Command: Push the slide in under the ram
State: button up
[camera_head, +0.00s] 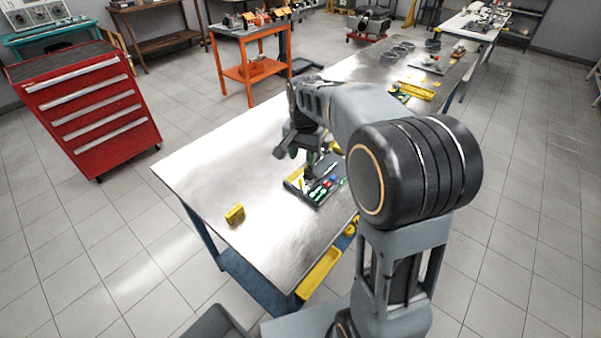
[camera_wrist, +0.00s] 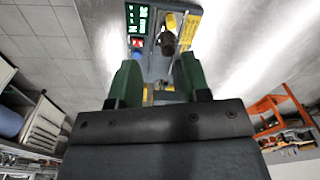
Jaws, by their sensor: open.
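My gripper (camera_wrist: 160,68) is open in the wrist view, its two green fingers apart. I cannot tell for certain which parts are the slide and the ram.
A yellow block (camera_head: 235,214) lies on the bare metal tabletop (camera_head: 220,165) left of the tray. More parts (camera_head: 425,64) lie along the table's far end. A red drawer cabinet (camera_head: 85,105) and an orange cart (camera_head: 250,68) stand beyond on the tiled floor.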

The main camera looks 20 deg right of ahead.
aim_at(300, 179)
jog(key=shift+m+g, duration=0.3)
jog(key=shift+m, duration=0.6)
jog(key=w+f+p, duration=0.1)
jog(key=f, duration=0.3)
jog(key=w+f, duration=0.1)
jog(key=f, duration=0.4)
jog(key=w+f+p, duration=0.1)
jog(key=f, duration=0.4)
jog(key=shift+w+d+f+p, duration=0.15)
jog(key=shift+w+p, duration=0.2)
grip_shut()
